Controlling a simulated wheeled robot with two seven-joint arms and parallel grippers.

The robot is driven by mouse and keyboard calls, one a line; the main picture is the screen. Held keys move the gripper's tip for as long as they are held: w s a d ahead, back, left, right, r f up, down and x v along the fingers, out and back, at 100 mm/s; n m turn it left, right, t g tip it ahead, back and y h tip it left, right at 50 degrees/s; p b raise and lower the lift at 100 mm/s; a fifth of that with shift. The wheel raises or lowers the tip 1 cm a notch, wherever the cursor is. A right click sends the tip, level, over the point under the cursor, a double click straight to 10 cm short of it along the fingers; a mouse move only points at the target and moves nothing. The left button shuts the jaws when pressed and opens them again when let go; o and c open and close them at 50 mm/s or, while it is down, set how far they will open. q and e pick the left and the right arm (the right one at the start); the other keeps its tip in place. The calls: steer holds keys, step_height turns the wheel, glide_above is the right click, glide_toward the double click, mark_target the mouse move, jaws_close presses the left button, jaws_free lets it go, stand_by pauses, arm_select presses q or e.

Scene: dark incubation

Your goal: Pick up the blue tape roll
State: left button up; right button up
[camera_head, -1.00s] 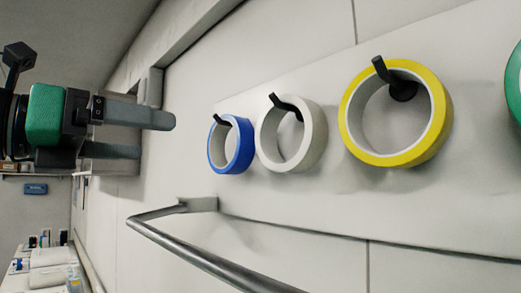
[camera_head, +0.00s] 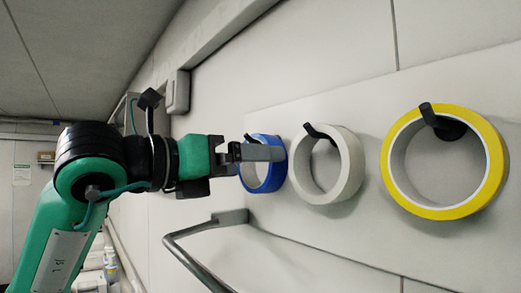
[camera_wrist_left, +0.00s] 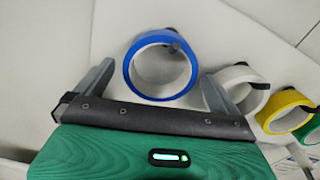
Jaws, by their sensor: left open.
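The blue tape roll (camera_head: 272,184) hangs on a black hook on the pale wall panel, at the left end of the row of rolls. My left gripper (camera_head: 260,160) is in front of it and hides part of its ring. In the left wrist view the blue tape roll (camera_wrist_left: 150,39) shows whole, its top against a dark hook. The open fingers of my left gripper (camera_wrist_left: 156,78) appear on either side of it, with nothing held. Whether the fingers touch the roll I cannot tell. My right gripper is not in view.
A white roll (camera_head: 352,168) hangs close beside the blue one, near one finger in the left wrist view. A yellow roll (camera_head: 492,150) hangs further right. A green roll (camera_wrist_left: 312,131) shows in the wrist view. A metal rail (camera_head: 190,262) sticks out below the rolls.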

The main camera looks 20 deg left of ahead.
arm_select(q)
steer(key=shift+p+x, duration=0.4)
steer(key=shift+x, duration=0.9)
steer(key=shift+s, duration=0.1)
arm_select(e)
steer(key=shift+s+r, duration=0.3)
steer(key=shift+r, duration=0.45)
arm_select(q)
steer(key=shift+a, duration=0.1)
steer(key=shift+c, duration=0.4)
